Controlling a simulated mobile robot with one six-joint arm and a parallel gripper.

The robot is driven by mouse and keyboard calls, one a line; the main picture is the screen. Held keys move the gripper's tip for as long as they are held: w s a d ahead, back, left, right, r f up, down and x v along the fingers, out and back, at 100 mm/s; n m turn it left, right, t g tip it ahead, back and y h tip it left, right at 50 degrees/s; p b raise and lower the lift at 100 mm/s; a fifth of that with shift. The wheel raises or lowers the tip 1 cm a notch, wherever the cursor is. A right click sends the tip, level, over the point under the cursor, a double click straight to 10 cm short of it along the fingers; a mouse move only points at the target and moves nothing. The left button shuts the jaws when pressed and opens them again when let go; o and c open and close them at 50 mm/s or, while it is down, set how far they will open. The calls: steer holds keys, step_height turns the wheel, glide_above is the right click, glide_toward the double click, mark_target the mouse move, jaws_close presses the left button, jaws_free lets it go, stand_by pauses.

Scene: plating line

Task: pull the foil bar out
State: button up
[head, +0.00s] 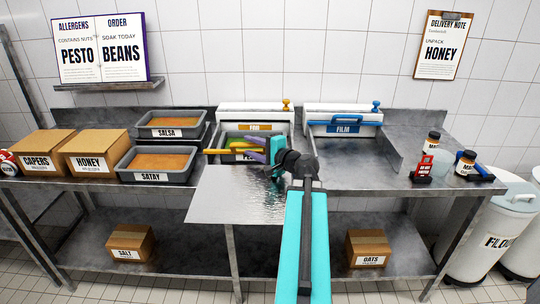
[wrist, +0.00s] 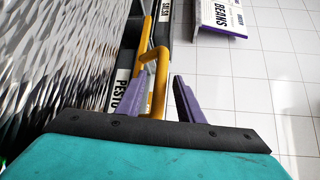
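The yellow foil bar (head: 222,151) runs across the front of the left dispenser (head: 256,110). A wide, shiny foil sheet (head: 235,195) extends from it toward the front edge of the counter. In the wrist view the sheet fills the left side (wrist: 60,60), and the bar's bent yellow handle (wrist: 158,85) stands between my fingers. My gripper (head: 248,148), with purple fingers, reaches in from the right at the bar. The wrist view shows my gripper (wrist: 150,100) open, its fingers apart on either side of the handle. Contact with the handle cannot be told.
A container labelled PESTO (wrist: 121,92) sits behind the sheet, mostly hidden. A film dispenser with a blue bar (head: 343,128) stands to the right. Satay (head: 151,177) and salsa (head: 166,131) pans are close on the left.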

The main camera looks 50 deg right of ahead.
steer(key=shift+s+a, duration=0.1)
steer(key=shift+s, duration=0.6)
steer(key=shift+b, duration=0.85)
steer(key=shift+b, duration=0.3)
steer(key=s+b, duration=0.2)
steer(key=b, duration=0.5)
steer(key=shift+s+a+r, duration=0.1)
steer(key=shift+s, duration=0.1)
steer(key=s+r+b, duration=0.1)
steer(key=s+b, duration=0.7)
steer(key=shift+a+r+b, duration=0.25)
steer(key=shift+a+b, duration=0.15)
steer(key=shift+a, duration=0.05)
